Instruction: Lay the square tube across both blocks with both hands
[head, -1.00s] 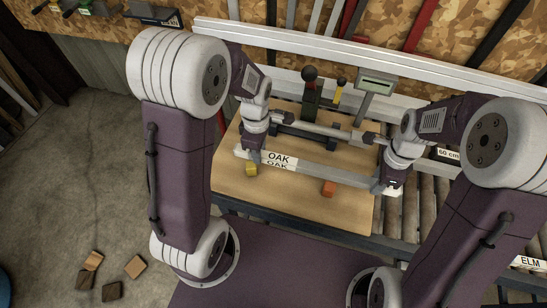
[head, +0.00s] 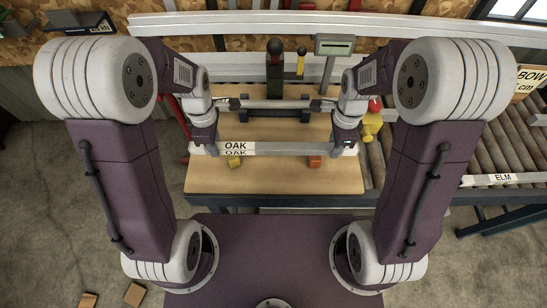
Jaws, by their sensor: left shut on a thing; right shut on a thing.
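The square tube (head: 285,149) is a long pale grey bar lying left to right across the bench, with a white OAK label near its left end. My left gripper (head: 208,148) is shut on its left end. My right gripper (head: 346,150) is shut on its right end. A yellow block (head: 234,162) and an orange block (head: 314,162) show just below the tube in the picture, their upper parts overlapped by it. I cannot tell whether the tube touches them or is held above them.
The wooden bench top (head: 275,181) is clear in front of the blocks. Behind the tube are a round bar (head: 275,104) on dark supports and a grey display (head: 335,44). A yellow object (head: 371,122) stands right of my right gripper, beside a roller conveyor (head: 500,130).

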